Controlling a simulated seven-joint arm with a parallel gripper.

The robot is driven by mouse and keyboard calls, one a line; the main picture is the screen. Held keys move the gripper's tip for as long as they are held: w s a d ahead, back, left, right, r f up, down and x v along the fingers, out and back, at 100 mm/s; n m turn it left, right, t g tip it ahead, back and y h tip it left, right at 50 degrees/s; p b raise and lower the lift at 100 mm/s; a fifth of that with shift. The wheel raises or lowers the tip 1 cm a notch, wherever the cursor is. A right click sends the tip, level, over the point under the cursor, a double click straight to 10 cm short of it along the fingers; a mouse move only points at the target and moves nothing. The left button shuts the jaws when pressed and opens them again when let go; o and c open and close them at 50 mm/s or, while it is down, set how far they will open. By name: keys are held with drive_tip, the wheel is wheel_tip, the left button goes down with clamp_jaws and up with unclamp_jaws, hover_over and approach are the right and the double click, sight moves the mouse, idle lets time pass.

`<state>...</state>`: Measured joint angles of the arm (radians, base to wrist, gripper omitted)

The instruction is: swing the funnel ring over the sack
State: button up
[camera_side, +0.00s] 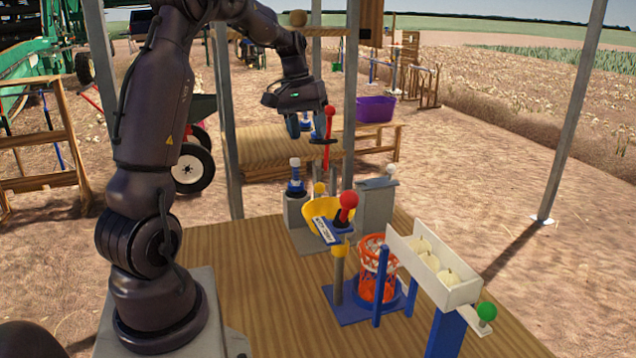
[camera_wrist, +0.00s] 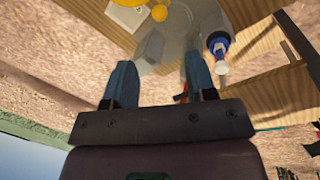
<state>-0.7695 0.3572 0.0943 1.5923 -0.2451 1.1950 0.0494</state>
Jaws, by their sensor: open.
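The yellow funnel ring (camera_side: 314,212) stands on a post left of the sack in the side view, not over it. A red ball knob (camera_side: 348,200) and a white label plate (camera_side: 326,231) are close against it. The orange mesh sack (camera_side: 376,272) stands upright in a blue stand (camera_side: 348,312). My gripper (camera_side: 306,124) is open, high above and behind the funnel ring. A red lever (camera_side: 329,122) is close by its fingers; I cannot tell whether they touch. In the wrist view my gripper (camera_wrist: 160,72) shows blue fingers spread apart, with yellow parts at the top edge.
A white trough (camera_side: 434,266) with several onions stands right of the sack, with a green knob (camera_side: 487,311) at its end. A blue and white device (camera_side: 295,178) stands behind the ring. The wooden table (camera_side: 255,285) is bare at its front left.

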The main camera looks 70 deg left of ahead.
hover_over(327, 211)
drive_tip(key=a, duration=0.4)
drive_tip(key=f, duration=1.2)
drive_tip(key=shift+s+f, duration=0.2)
drive_tip(key=shift+s, duration=0.15)
clamp_jaws()
